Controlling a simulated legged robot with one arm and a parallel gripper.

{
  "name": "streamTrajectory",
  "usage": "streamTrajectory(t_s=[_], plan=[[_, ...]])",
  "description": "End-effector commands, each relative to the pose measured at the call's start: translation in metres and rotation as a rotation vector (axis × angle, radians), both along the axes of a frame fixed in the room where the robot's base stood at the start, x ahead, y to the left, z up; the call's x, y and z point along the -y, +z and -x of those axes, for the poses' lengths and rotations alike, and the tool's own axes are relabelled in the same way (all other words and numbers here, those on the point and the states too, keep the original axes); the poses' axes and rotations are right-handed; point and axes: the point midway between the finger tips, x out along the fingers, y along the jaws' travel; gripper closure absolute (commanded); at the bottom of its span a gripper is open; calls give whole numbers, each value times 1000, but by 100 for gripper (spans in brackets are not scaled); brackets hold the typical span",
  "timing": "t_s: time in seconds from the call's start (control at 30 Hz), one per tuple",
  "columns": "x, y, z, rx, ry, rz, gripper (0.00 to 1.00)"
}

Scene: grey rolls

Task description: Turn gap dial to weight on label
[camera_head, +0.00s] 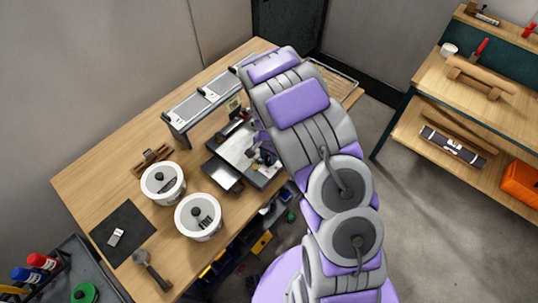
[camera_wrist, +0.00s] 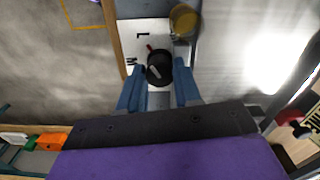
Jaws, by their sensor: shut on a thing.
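The gap dial (camera_wrist: 160,70) is a round black knob with a pale bar across its top. It sits on a white plate (camera_wrist: 158,28) marked with dark letters, among them an L and an M. A small red pointer at the knob's edge points up and left, near the L. My gripper (camera_wrist: 159,76) has its blue fingers on either side of the dial and is shut on it. In the head view my gripper (camera_head: 262,156) is at the metal machine (camera_head: 240,146), and my arm hides part of it. A small yellowish card (camera_head: 234,104) stands behind the machine; its writing is unreadable.
A brass-coloured round part (camera_wrist: 184,20) stands near the dial. Two white pots (camera_head: 198,217) with dark-knobbed lids, a black mat (camera_head: 122,233) and a hammer (camera_head: 152,270) are on the wooden table (camera_head: 90,184). A grey rack (camera_head: 205,97) runs along the back.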

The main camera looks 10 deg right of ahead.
Motion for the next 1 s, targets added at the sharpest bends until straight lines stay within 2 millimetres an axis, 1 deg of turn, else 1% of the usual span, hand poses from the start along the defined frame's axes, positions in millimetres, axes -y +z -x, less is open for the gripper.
streamTrajectory(t_s=[0.17, 0.37, 1.0], plan=[[-1, 1, -1, 2, 71, -1, 97], [-1, 1, -1, 1, 216, -2, 97], [-1, 2, -2, 7, 823, 0, 97]])
